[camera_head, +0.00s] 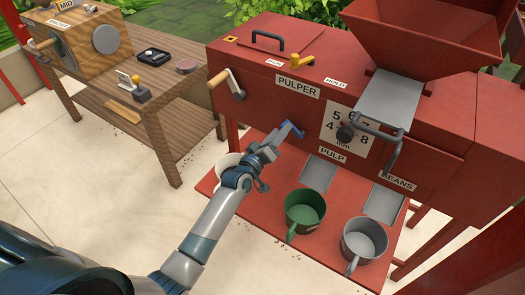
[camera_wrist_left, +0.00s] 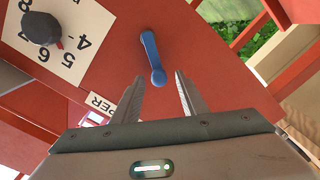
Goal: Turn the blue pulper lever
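The blue lever (camera_head: 291,131) sits on the front of the red pulper (camera_head: 260,103), below the PULPER label (camera_head: 297,87). In the left wrist view, the blue lever (camera_wrist_left: 152,55) stands out against the red panel, with its near end between the fingertips in the picture. My left gripper (camera_head: 276,146) is close to the lever in the head view. In the left wrist view my left gripper (camera_wrist_left: 161,76) is open, its two fingers apart with nothing held. Whether the fingers touch the lever cannot be told. My right gripper is not in view.
A numbered dial (camera_head: 346,132) and a grey handle (camera_head: 381,140) are right of the lever. A wooden-handled crank (camera_head: 228,82) is at the left. A green mug (camera_head: 304,212) and a grey mug (camera_head: 364,243) stand on the low red shelf (camera_head: 320,248). A wooden table (camera_head: 165,115) is at left.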

